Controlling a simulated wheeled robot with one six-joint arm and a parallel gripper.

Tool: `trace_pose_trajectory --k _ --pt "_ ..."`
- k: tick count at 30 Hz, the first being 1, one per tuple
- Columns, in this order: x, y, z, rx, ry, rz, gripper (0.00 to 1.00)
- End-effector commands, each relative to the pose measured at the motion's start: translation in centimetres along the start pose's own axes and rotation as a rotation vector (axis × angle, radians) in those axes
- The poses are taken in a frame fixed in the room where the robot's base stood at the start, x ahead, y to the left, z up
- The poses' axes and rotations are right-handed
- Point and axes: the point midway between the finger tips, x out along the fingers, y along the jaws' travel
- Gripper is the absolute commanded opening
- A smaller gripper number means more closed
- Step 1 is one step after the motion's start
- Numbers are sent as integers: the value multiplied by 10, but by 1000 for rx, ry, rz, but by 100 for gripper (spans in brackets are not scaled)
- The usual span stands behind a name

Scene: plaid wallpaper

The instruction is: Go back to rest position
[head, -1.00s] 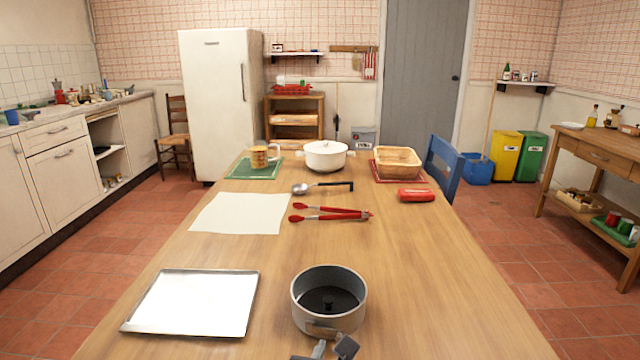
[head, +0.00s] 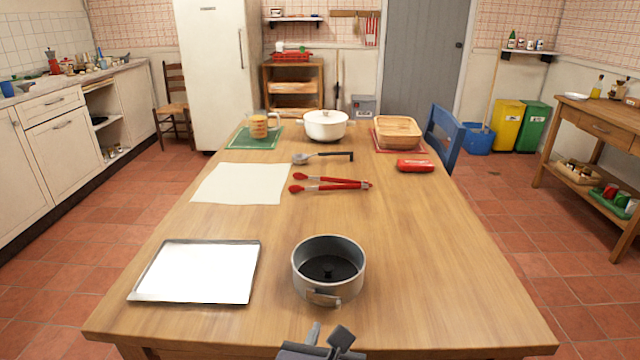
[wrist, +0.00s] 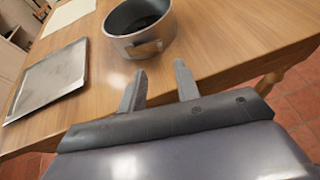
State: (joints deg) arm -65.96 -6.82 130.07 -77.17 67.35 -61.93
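My gripper (head: 325,338) is at the bottom centre of the head view, just off the table's near edge. In the wrist view its two fingers (wrist: 160,84) stand apart with nothing between them. A grey round pan (head: 329,288) with a dark inside stands upright on the wooden table (head: 420,270), beyond my gripper and apart from it. The pan also shows past the fingertips in the wrist view (wrist: 142,45).
A metal tray (head: 197,271) lies left of the pan. Red tongs (head: 330,184), a ladle (head: 322,157), a paper sheet (head: 240,184), a white pot (head: 325,126), a basket (head: 397,132) and a red object (head: 415,165) lie farther back. The table's right front is clear.

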Motion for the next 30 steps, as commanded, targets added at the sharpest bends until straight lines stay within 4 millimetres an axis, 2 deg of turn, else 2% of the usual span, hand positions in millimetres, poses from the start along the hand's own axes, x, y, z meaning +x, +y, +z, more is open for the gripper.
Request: trace_pose_trajectory --k 23,30 --pt "88 -1 -2 1 0 -5 31" --pt "82 6 -3 43 -1 -105 31"
